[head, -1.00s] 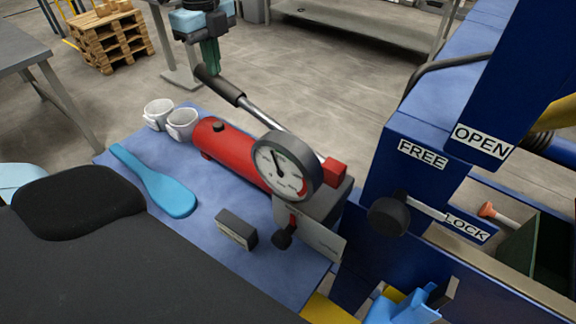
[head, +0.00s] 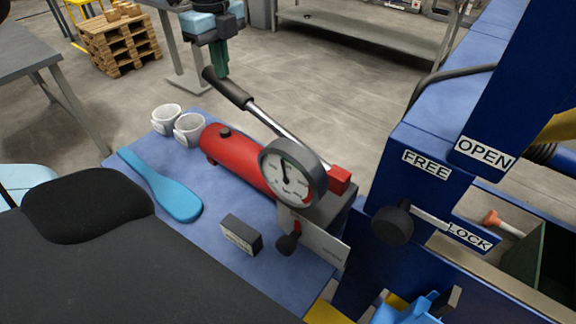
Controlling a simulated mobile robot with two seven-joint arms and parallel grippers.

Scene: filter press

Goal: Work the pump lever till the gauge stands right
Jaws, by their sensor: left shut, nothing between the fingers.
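The pump is a red cylinder (head: 240,160) on a blue bench top, with a lever (head: 275,122) slanting up to the left to a black handle (head: 230,92). The round gauge (head: 292,173) faces me; its dark needle points up and slightly left, and a red zone marks the lower right of the dial. My left gripper (head: 220,68) is at the top, shut and empty. Its dark green fingers point down close beside the handle's upper end; I cannot tell whether they touch. A small valve knob (head: 287,244) sits under the gauge.
Two white cups (head: 188,128), a blue spatula (head: 172,195) and a small dark block (head: 241,235) share the bench top (head: 205,225). The blue press with FREE (head: 426,164), LOCK and OPEN labels and a black knob (head: 393,226) stands to the right.

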